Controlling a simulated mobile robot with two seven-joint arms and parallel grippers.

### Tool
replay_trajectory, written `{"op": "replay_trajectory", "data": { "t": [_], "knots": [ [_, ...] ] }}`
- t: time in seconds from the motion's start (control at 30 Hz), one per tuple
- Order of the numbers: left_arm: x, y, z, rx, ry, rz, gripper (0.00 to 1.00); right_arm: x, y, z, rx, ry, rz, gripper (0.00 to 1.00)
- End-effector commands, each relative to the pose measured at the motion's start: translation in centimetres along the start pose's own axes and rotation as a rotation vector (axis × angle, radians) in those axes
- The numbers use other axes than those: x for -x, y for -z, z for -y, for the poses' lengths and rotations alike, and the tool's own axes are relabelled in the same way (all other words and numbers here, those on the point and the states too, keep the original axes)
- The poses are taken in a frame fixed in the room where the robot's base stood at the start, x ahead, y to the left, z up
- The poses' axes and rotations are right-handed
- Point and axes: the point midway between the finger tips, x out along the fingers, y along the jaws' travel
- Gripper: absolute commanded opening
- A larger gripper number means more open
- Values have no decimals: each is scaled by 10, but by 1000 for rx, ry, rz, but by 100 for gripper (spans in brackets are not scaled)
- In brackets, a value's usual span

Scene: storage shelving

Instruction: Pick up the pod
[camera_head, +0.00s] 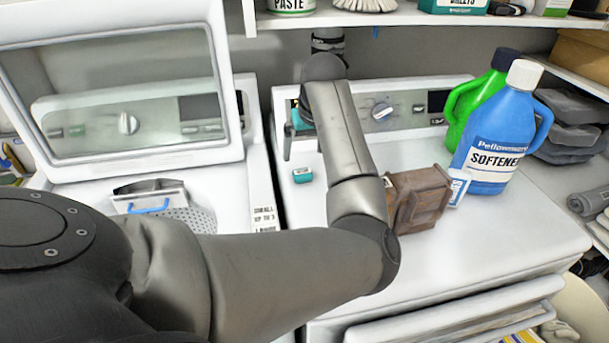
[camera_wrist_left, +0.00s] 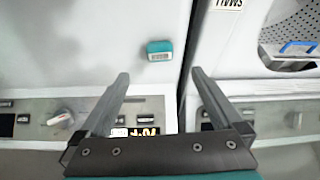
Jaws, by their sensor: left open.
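The pod, a small teal block with a pale label (camera_head: 303,174), lies on the white top of the right-hand machine, near its left edge. It also shows in the left wrist view (camera_wrist_left: 159,50), ahead of the fingertips and between their lines. My left gripper (camera_head: 288,150) hangs near the control panel, behind and a little left of the pod, partly hidden by my own arm. In the left wrist view my left gripper (camera_wrist_left: 159,75) has its fingers spread, with nothing held between them. The pod is apart from both fingers. My right gripper is not in view.
A brown wooden box (camera_head: 418,197), a small white-and-blue pack (camera_head: 458,187), a blue softener jug (camera_head: 495,135) and a green jug (camera_head: 467,103) stand right on the machine top. The left washer (camera_head: 60,180) has its lid raised. A shelf (camera_head: 400,17) runs above.

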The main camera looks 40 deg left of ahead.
Motion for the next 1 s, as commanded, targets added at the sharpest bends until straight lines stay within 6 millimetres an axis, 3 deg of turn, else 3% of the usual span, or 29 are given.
{"op": "replay_trajectory", "data": {
  "t": [0.17,0.43,0.7,1.0],
  "knots": [
    [-32,0,0,0,0,0,100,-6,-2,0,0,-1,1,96],
    [-52,0,0,0,0,-1,100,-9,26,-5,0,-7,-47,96],
    [-90,1,1,0,0,0,100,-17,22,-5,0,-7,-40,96],
    [-94,1,0,2,-2,-2,100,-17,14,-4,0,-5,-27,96]
  ]
}}
